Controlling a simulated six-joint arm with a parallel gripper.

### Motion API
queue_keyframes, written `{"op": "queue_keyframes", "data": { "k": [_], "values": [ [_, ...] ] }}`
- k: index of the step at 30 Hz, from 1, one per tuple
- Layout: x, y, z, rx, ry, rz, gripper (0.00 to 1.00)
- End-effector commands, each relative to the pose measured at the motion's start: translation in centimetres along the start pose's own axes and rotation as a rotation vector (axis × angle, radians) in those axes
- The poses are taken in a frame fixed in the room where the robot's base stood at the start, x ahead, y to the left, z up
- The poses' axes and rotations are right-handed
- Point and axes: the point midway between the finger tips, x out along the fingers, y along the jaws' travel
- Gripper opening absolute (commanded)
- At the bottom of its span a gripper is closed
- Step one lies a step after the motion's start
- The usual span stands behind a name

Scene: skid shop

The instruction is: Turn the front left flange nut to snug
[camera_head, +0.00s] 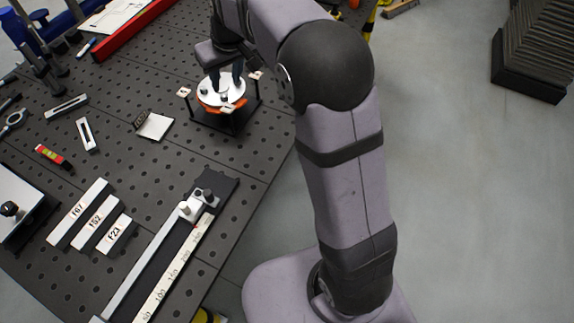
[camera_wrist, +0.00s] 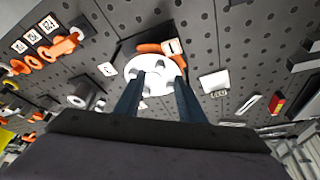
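The white round flange (camera_head: 226,95) sits on an orange part on a small dark stand at the back of the bench. It also shows in the wrist view (camera_wrist: 153,84). Small grey nuts or studs (camera_wrist: 160,64) stand on its face; which one is the front left nut I cannot tell. My gripper (camera_head: 227,76) points down over the flange from above. In the wrist view its two dark fingers (camera_wrist: 157,80) stand apart, with their tips over the flange and no nut visibly clamped between them. The fingers hide part of the flange.
Small numbered tags (camera_head: 256,75) stand around the flange stand. A white square plate (camera_head: 155,126) lies left of it. Numbered bars (camera_head: 78,214) and a long ruled slide (camera_head: 172,270) lie nearer. A red-edged tray (camera_head: 121,40) is behind. Bare perforated bench lies between.

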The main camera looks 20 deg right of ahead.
Motion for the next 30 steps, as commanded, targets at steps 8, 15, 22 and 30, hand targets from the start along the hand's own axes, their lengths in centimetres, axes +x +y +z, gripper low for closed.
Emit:
{"op": "queue_keyframes", "data": {
  "k": [8, 15, 22, 30],
  "values": [
    [-0.8, 0.7, 5.3, 0.047, -0.077, 0.01, 0.36],
    [-1.5, 1.0, 9.5, 0.084, -0.131, 0.017, 0.36],
    [-2.2, 1.1, 13.6, 0.116, -0.179, 0.025, 0.36],
    [-3.1, 1.1, 18.4, 0.152, -0.236, 0.032, 0.36]
  ]
}}
